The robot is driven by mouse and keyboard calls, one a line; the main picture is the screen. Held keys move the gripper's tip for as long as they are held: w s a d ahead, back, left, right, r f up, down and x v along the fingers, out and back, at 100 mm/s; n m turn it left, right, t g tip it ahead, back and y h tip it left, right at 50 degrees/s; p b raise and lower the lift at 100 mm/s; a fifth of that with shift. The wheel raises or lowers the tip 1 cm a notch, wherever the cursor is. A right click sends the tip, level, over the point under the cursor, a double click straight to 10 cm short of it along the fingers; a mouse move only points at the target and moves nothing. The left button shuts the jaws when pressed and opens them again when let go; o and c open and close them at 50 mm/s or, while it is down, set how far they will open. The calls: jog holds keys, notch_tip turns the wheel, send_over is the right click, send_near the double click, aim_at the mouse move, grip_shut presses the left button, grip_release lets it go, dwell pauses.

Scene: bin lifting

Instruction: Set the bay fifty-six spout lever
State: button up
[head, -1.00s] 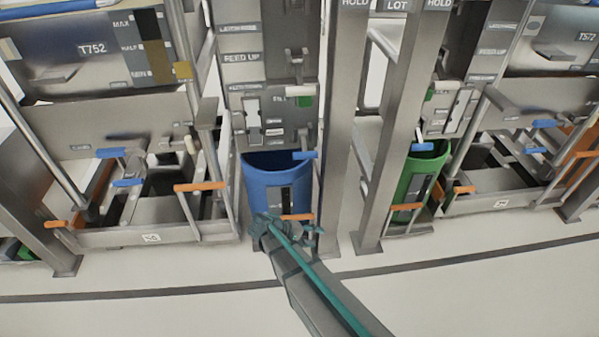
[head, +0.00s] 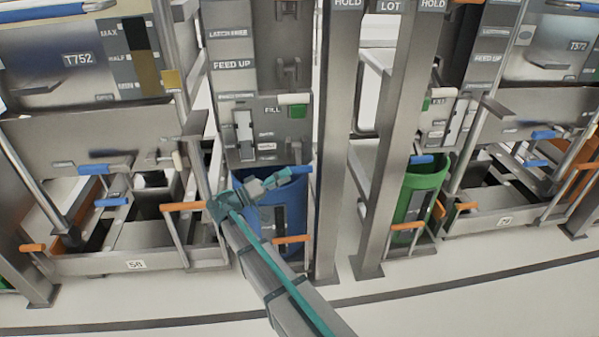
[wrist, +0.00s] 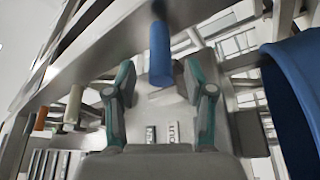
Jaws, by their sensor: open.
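No lever in view is legibly named as the spout lever. A blue-gripped lever (head: 300,169) sticks out above the blue bin, below the panel marked FILL. My gripper (head: 270,184) is open in front of the bin, just left of and below that grip. In the wrist view a blue grip (wrist: 160,52) lies between and beyond my two open fingers (wrist: 161,85), without clear contact. A white-handled lever (head: 293,99) with a green block sits on the FILL panel. A bay plate (head: 137,264) at the lower left is too small to read surely.
The blue bin (head: 293,212) stands behind my gripper, its rim close at right in the wrist view. An orange-gripped lever (head: 292,240) is low in front. Steel posts (head: 328,180) stand at right. More blue (head: 106,169) and orange (head: 183,206) grips are left. The floor in front is clear.

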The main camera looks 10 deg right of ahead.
aim_at(298, 170)
jog(key=shift+b+x, duration=0.5)
jog(key=shift+x, duration=2.45)
grip_shut()
